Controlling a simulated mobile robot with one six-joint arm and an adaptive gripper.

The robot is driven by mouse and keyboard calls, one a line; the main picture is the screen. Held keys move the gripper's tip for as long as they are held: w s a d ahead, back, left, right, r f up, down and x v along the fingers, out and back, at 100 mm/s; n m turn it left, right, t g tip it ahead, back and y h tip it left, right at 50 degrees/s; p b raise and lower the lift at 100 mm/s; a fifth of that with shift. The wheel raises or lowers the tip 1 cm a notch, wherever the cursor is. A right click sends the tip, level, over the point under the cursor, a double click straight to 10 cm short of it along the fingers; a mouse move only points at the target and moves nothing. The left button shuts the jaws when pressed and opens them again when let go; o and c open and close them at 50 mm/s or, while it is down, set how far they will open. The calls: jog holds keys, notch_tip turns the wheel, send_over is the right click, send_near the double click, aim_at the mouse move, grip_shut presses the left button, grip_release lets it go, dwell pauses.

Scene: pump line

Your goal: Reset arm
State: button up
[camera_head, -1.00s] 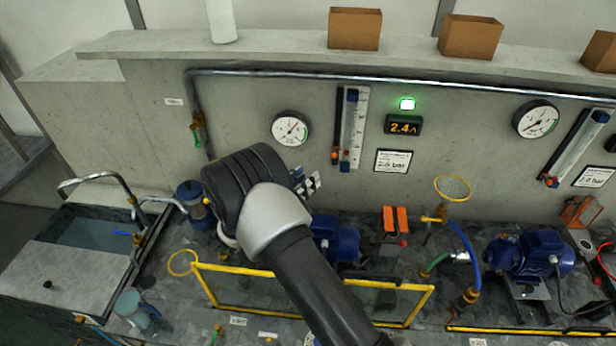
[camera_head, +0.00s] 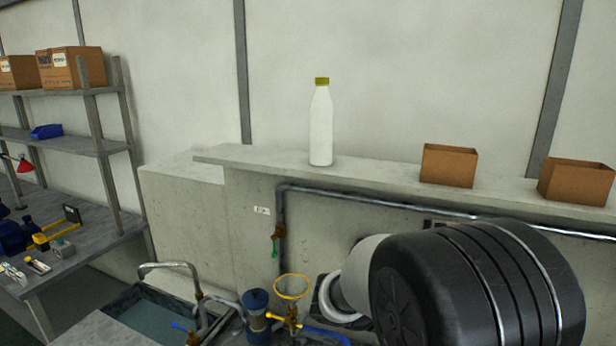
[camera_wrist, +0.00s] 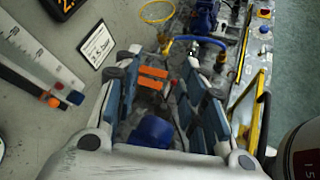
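My gripper (camera_wrist: 155,85) shows in the wrist view with its two blue-padded fingers spread wide apart. It is open and nothing is between the pads. Behind the gap are a pair of orange blocks (camera_wrist: 153,77) and a blue motor (camera_wrist: 150,132) on the bench, apart from the fingers. In the head view, a large black joint of my arm with a pale link fills the lower right. My gripper is hidden or outside that view.
A concrete wall ledge carries a white bottle (camera_head: 321,125) and cardboard boxes (camera_head: 449,166). A sink (camera_head: 160,318), a blue canister (camera_head: 257,312) and a yellow ring (camera_head: 291,286) stand low. Shelving (camera_head: 70,147) is at left. A level gauge (camera_wrist: 38,58) is beside my gripper in the wrist view.

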jog(key=s+a+r+m+y+b, duration=0.1)
jog(key=s+a+m+y+b, duration=0.2)
jog(key=s+m+y, duration=0.8)
jog(key=s+a+m+t+y+b, duration=0.1)
jog(key=s+a+m+t+b, duration=0.1)
jog(key=s+a, duration=0.7)
jog(key=shift+s+f+m+t, duration=0.45)
jog(key=shift+s+m+t, duration=0.35)
jog(key=shift+s, duration=0.4)
